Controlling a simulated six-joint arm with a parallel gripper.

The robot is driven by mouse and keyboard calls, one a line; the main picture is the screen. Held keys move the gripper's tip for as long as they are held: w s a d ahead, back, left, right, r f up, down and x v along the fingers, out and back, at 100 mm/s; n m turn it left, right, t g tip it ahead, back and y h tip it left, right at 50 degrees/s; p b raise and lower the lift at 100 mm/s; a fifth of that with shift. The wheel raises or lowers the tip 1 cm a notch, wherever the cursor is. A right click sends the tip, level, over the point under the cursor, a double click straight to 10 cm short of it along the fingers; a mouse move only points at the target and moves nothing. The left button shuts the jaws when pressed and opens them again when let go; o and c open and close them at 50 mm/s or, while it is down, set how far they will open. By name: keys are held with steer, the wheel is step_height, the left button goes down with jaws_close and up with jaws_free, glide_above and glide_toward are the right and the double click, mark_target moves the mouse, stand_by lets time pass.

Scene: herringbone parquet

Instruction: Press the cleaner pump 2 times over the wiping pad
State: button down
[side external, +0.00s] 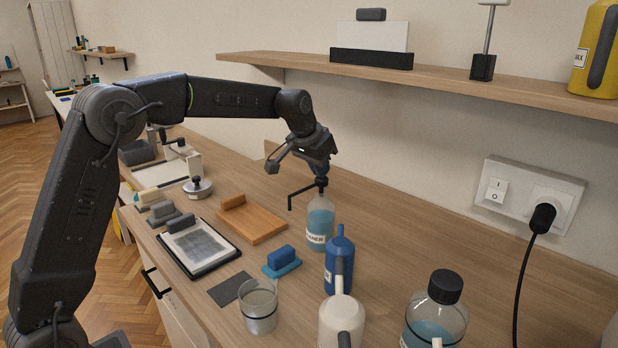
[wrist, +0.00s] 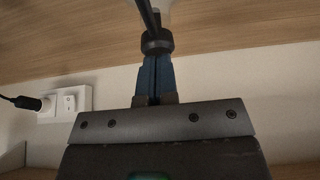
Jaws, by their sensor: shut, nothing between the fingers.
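The cleaner bottle (side external: 320,222) is clear with blue liquid and a white label, standing upright on the counter. Its black pump (side external: 308,188) has a long nozzle pointing left, with the tip bent down. My gripper (side external: 320,176) is shut and empty, directly above the pump head; whether it touches is unclear. In the wrist view my blue fingers (wrist: 157,78) are together, meeting the black pump head (wrist: 157,42). A blue pad with a blue grip (side external: 281,262) lies in front of the bottle; a flat dark grey pad (side external: 230,288) lies nearer the front edge. Which is the wiping pad is unclear.
A blue bottle (side external: 339,262), a white bottle (side external: 341,322), a glass beaker (side external: 259,306) and a black-capped jar (side external: 436,312) stand nearby. A wooden board (side external: 252,222) and a framed tray (side external: 198,248) lie left. A shelf (side external: 430,80) overhangs the back.

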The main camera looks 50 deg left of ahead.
steer(key=shift+r, duration=0.35)
stand_by(0.3)
steer(key=shift+r, duration=0.95)
steer(key=shift+f, duration=1.35)
steer(key=shift+r, duration=1.85)
